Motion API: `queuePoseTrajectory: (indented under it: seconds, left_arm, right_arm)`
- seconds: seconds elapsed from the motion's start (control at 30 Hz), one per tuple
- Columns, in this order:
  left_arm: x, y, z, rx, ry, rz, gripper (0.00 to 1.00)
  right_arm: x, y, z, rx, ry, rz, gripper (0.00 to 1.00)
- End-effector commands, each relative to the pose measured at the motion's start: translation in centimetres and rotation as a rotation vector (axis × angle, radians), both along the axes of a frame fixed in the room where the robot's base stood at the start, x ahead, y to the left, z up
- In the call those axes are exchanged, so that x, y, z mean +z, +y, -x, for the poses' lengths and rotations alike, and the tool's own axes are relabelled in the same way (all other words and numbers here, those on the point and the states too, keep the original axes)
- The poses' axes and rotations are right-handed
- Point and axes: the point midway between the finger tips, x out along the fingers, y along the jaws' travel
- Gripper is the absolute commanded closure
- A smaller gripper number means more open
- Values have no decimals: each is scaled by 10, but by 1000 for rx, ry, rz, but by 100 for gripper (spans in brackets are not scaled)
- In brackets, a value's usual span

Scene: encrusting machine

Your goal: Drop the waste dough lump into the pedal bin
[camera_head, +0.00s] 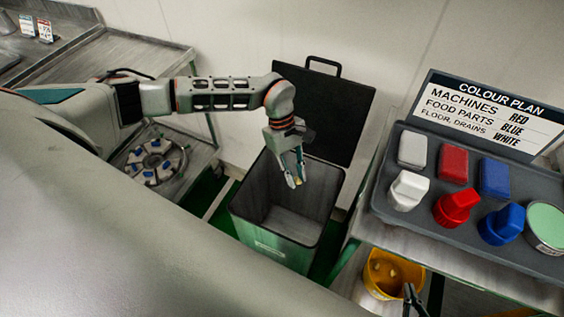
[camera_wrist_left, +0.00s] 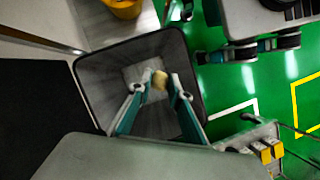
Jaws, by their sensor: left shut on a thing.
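The waste dough lump (camera_wrist_left: 160,80) is a small pale yellow piece between the fingertips of my left gripper (camera_wrist_left: 156,84). In the head view my left gripper (camera_head: 296,181) points down over the open mouth of the pedal bin, shut on the lump, which is mostly hidden there (camera_head: 298,182). The pedal bin (camera_head: 272,244) is grey and rectangular, with its black lid (camera_head: 335,105) raised at the back. In the wrist view the bin's inner wall (camera_wrist_left: 100,75) surrounds the fingers. A dark tip (camera_head: 413,300) at the bottom edge may be my right gripper; its jaws are unclear.
A yellow bucket (camera_head: 393,274) stands on the floor right of the bin. A table with a dark tray (camera_head: 440,225) of coloured brushes and a colour plan sign (camera_head: 485,110) is at right. A steel table (camera_head: 188,140) with a round machine part stands at left.

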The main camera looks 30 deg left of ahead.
Motion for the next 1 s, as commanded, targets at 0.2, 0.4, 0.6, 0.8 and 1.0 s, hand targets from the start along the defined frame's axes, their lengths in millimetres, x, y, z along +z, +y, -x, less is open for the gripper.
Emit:
queuePoseTrajectory:
  seconds: [0.2,0.4,0.6,0.8,1.0]
  left_arm:
    - [-17,16,-18,429,3,0,91]
    - [-29,41,-31,767,2,-1,91]
    - [-36,59,-37,965,2,-1,91]
    - [-42,65,-40,1019,0,0,91]
    - [-58,64,-39,1019,3,-2,91]
  right_arm:
    - [6,-1,2,1,2,3,100]
    - [11,-1,1,2,0,3,100]
    - [14,-1,0,2,-1,2,100]
    - [11,-1,-1,1,-2,3,100]
    - [-3,-1,1,2,2,2,100]
